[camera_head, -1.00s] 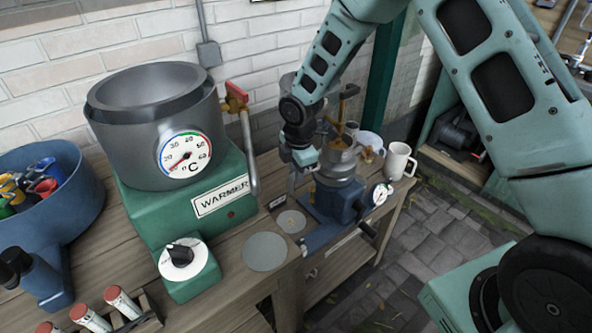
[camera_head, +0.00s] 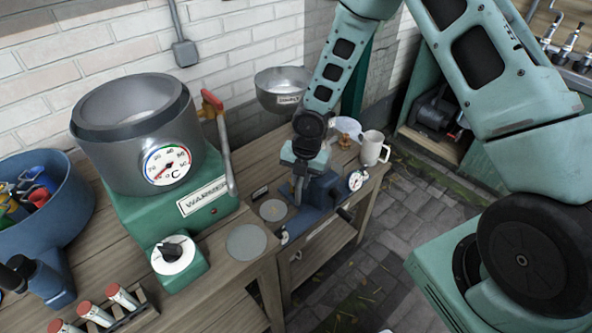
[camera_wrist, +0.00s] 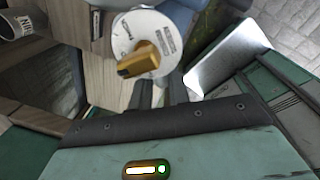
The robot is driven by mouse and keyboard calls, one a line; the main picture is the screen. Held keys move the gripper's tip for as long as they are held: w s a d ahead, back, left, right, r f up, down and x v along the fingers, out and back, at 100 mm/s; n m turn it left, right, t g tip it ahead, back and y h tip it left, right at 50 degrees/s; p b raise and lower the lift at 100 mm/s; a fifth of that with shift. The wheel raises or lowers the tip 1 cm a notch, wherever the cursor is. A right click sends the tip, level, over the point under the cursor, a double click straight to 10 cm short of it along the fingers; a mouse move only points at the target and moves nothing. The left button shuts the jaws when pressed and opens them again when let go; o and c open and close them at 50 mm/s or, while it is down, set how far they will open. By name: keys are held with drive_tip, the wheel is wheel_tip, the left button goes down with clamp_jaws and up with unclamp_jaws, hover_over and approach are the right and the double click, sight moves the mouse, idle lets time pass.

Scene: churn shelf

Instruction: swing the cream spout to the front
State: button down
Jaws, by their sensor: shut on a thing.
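The cream separator (camera_head: 325,190) is a small blue machine on the bench, with its upper part mostly hidden behind my gripper and forearm. In the wrist view a pale round plate (camera_wrist: 120,28) with labels carries a brass piece (camera_wrist: 140,60), which I take to be the cream spout. The spout points towards the lower left of that view. My gripper (camera_head: 298,190) is down at the separator and also shows in the wrist view (camera_wrist: 160,82). Its dark fingers are close together at the spout and shut. The exact contact is hard to see.
A green warmer (camera_head: 215,220) with a steel pot (camera_head: 100,140) stands left of the separator. A steel bowl (camera_head: 285,82) hangs above and behind it. A white mug (camera_head: 372,148) stands to its right. A blue tub (camera_head: 75,205) is at far left.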

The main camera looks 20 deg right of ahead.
drive_tip(key=shift+s+d+n+p, duration=0.55)
drive_tip(key=shift+d+n+p, duration=0.15)
drive_tip(key=shift+d+n, duration=0.2)
drive_tip(key=c, duration=1.3)
unclamp_jaws()
drive_tip(key=r, duration=0.5)
drive_tip(key=d+r+p, duration=0.1)
drive_tip(key=r, duration=0.5)
drive_tip(key=s+r+p, duration=0.1)
drive_tip(key=r, duration=0.5)
drive_tip(key=shift+d+r, duration=0.2)
drive_tip(key=shift+d, duration=0.1)
